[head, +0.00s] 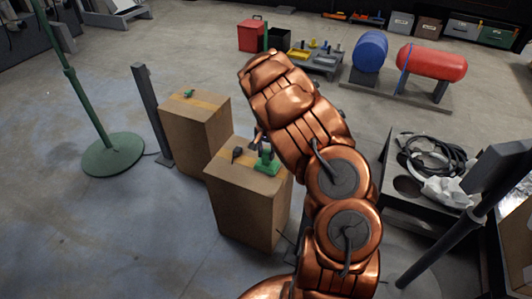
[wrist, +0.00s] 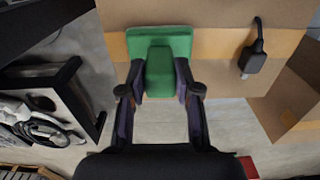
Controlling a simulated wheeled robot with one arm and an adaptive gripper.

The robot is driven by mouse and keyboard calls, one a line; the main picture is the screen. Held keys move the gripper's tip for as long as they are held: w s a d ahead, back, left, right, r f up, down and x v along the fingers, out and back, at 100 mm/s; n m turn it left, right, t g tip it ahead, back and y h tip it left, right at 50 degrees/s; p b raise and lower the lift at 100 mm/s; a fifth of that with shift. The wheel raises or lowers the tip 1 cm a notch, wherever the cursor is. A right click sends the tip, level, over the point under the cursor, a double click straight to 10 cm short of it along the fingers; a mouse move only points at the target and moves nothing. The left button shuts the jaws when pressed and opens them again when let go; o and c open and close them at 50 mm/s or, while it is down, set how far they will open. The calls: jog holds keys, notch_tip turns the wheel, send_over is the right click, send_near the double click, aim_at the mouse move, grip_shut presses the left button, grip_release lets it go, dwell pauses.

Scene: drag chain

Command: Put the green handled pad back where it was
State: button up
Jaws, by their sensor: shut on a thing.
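The green handled pad (head: 266,163) is at the right edge of the nearer cardboard box's top (head: 232,170). In the wrist view, its wide base (wrist: 160,36) lies over the tan tape strip and its handle (wrist: 160,75) points toward me. My gripper (wrist: 161,88) has its two dark fingers on either side of the handle, shut on it. In the head view, my gripper (head: 258,140) is partly hidden behind my arm. I cannot tell whether the pad's base touches the box.
A black object (head: 237,153) lies left of the pad; it also shows in the wrist view (wrist: 251,57). A farther box (head: 195,115) carries a small green item (head: 189,93). A dark post (head: 151,112) and a green stand (head: 113,155) are left. A black bin with cables (head: 425,195) is right.

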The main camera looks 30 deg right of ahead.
jog(key=o, duration=1)
notch_tip(320, 180, up, 12)
jog(key=s+a+r+n, duration=0.2)
jog(key=s+a+r, duration=0.5)
jog(key=s, duration=0.2)
jog(key=s+a+n+g, duration=0.1)
jog(key=s+a+n, duration=0.2)
jog(key=s, duration=0.6)
jog(key=s+a+r+n+g, duration=0.1)
jog(key=s+a+n, duration=0.2)
jog(key=s+a, duration=0.5)
jog(key=s+a+n, duration=0.3)
jog(key=s+a, duration=0.2)
jog(key=s, duration=0.6)
jog(key=shift+s+a+r+n+g, duration=0.2)
jog(key=shift+s+a+n+g, duration=0.15)
jog(key=shift+s+n+g, duration=0.05)
